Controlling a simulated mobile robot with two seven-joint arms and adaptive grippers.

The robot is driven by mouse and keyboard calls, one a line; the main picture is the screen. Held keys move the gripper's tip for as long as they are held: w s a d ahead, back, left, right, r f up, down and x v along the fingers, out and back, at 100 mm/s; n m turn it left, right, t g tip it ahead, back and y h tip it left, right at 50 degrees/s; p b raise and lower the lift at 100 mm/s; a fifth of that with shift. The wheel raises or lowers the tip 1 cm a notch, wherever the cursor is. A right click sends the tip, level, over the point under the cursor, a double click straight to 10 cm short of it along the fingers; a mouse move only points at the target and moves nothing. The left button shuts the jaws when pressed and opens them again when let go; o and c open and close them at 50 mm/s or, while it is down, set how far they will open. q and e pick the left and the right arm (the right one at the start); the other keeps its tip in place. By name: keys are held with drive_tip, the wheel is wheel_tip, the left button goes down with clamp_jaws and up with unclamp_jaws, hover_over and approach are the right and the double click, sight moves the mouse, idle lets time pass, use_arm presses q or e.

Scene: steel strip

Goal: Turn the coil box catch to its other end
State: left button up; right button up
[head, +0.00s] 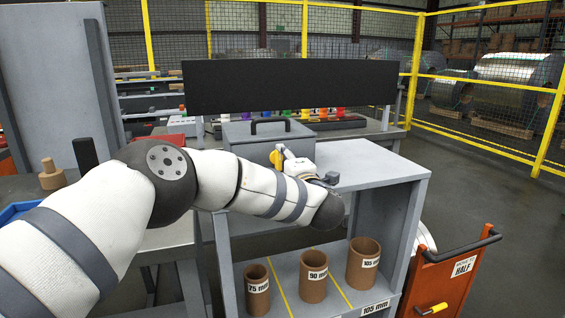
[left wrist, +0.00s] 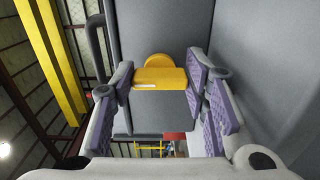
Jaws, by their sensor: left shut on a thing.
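The coil box (head: 236,139) is a grey box with a dark handle on its lid, standing on the grey bench. Its yellow catch (head: 275,159) is on the front face, partly hidden by my gripper. My left gripper (head: 283,157) reaches the catch from the front. In the left wrist view the yellow catch (left wrist: 160,77), a bar with a round hub, lies between the purple finger pads of my left gripper (left wrist: 161,84), which is shut on it. The box face (left wrist: 160,28) fills the space behind it. My right gripper is not in view.
A grey bench top (head: 365,168) extends right of the box. Cardboard tubes (head: 313,287) stand on the shelf below. A black panel (head: 290,86) hangs above the box. An orange cart (head: 445,275) stands at right.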

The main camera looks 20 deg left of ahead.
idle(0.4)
use_arm(q)
drive_tip(key=o, duration=1.1)
drive_tip(key=shift+o, duration=0.2)
drive_tip(key=shift+f, duration=0.1)
drive_tip(key=shift+s+d, duration=0.15)
drive_tip(key=shift+s, duration=0.05)
drive_tip(key=v, duration=0.7)
drive_tip(key=shift+s+r, duration=0.2)
drive_tip(key=shift+s, duration=0.1)
drive_tip(key=shift+d, duration=0.1)
